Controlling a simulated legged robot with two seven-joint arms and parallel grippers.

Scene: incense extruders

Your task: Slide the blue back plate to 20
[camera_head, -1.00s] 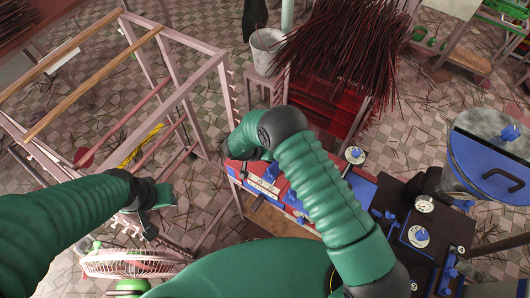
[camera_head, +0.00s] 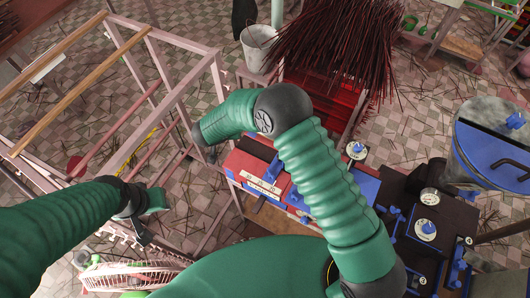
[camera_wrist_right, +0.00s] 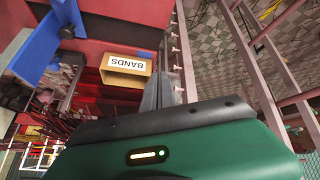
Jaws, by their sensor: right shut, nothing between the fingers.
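A red bench (camera_head: 246,162) with a white marked strip (camera_head: 262,185) stands below my right forearm in the head view. Blue parts (camera_head: 297,199) sit at its right end; I cannot tell which is the back plate, and the strip's numbers are unreadable. In the right wrist view a blue plate (camera_wrist_right: 38,52) with a bar stands at upper left over a red surface. My right gripper (camera_wrist_right: 166,88) is shut and empty, apart from the blue plate. In the head view it hangs at the bench's left end (camera_head: 210,155). My left gripper (camera_head: 140,232) is at lower left, away from the bench, its fingers unclear.
A pink metal frame (camera_head: 185,85) stands left of the bench. Dark incense sticks (camera_head: 335,40) and a grey bucket (camera_head: 260,48) are behind. A blue-lidded drum (camera_head: 490,150) is at the right.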

